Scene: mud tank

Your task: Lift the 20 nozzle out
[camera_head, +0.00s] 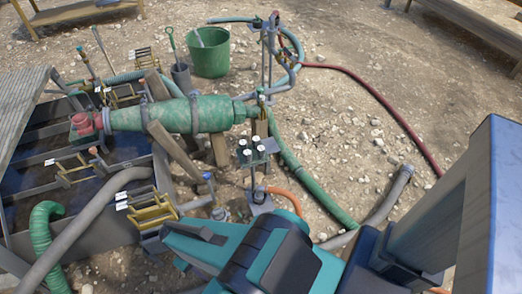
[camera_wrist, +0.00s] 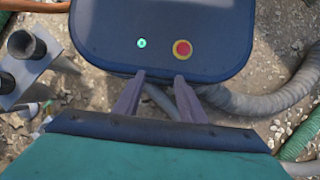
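A small grey rack (camera_head: 262,203) stands right of the green pump body in the head view. It holds several short dark upright nozzles with pale tops (camera_head: 252,150). I cannot read any number on them, so I cannot tell which is the 20 nozzle. The wrist view shows a grey plate (camera_wrist: 28,82) at the left edge with dark cylinders (camera_wrist: 24,44) on it, probably the same rack. My gripper (camera_wrist: 159,77) has its two fingers apart with nothing between them. It is to the side of that plate and not touching it. In the head view my teal wrist hides the fingertips.
The green pump (camera_head: 180,115) lies on wooden supports beside the mud tank. A grey hose (camera_head: 85,222), a green hose (camera_head: 300,178) and an orange hose (camera_head: 287,197) run nearby. A green bucket (camera_head: 209,58) stands behind. Stony ground at right is mostly free.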

